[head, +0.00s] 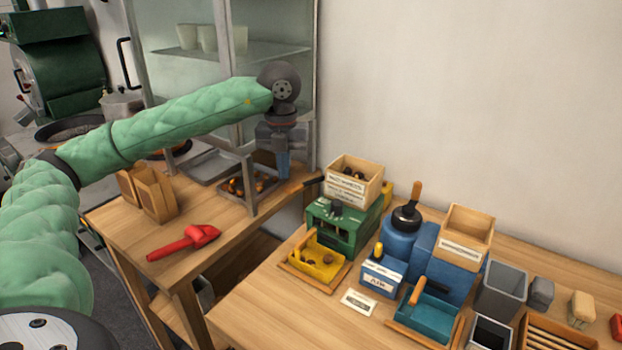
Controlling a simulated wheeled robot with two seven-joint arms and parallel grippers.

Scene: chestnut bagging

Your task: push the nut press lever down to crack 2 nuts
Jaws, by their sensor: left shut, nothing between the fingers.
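My left gripper (284,164) points down and is shut and empty. It is above the back right of the left table, beside a metal frame (250,185) around a tray of chestnuts (233,194). A dark-tipped bar or handle (312,182) lies just right of and below the fingertips; I cannot tell whether they touch. A green machine (337,232) stands to the right, with a wooden box of nuts (351,186) on top and a yellow tray (312,262) holding a few nuts in front. I cannot tell which part is the press lever. My right gripper is out of view.
Blue machines (438,262), a teal tray (427,315) and grey bins (501,290) crowd the right table (262,312). A glass cabinet (240,60) stands behind my arm.

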